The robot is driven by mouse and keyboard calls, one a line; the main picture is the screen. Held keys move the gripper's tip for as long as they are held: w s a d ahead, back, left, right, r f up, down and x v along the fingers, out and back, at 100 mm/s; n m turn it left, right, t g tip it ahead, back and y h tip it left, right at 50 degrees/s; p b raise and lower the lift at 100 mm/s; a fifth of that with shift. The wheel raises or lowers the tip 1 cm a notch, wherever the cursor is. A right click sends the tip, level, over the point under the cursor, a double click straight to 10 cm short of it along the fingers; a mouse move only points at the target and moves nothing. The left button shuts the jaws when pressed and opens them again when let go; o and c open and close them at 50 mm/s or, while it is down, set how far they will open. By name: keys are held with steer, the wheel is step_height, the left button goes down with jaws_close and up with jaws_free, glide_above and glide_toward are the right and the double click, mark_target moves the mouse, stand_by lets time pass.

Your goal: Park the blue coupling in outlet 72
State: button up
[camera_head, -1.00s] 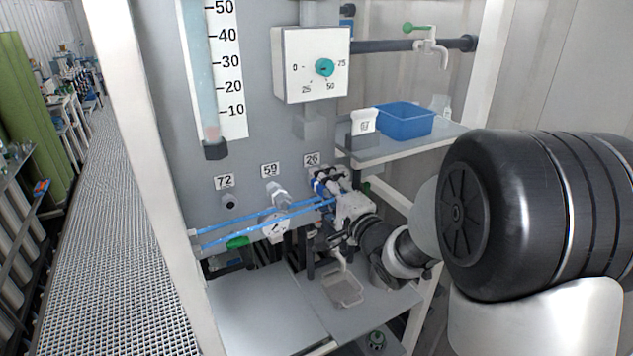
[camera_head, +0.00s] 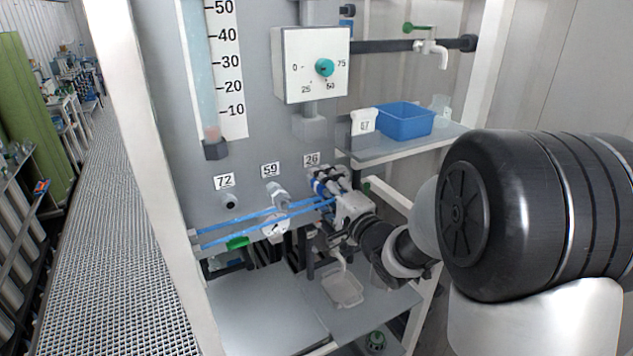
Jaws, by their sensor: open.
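The blue coupling (camera_head: 320,187) sits at the outlet under label 26, with blue hoses running left from it. My gripper (camera_head: 333,185) is at this coupling, its open fingers around or beside it; the fingers partly hide it and I cannot tell whether they touch it. Outlet 72 (camera_head: 230,201) is a short dark-ended stub on the grey panel at the left, under its label 72 (camera_head: 224,180), and nothing is on it.
Outlet 59 (camera_head: 277,194) carries a grey fitting between the two. A blue bin (camera_head: 405,119) stands on the right shelf. A clear tray (camera_head: 343,289) rests on the lower shelf. A white post (camera_head: 150,170) stands at left.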

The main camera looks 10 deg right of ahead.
steer(key=shift+c, duration=0.2)
jaws_close()
stand_by(0.5)
steer(key=shift+s, duration=0.1)
steer(key=shift+v, duration=2.9)
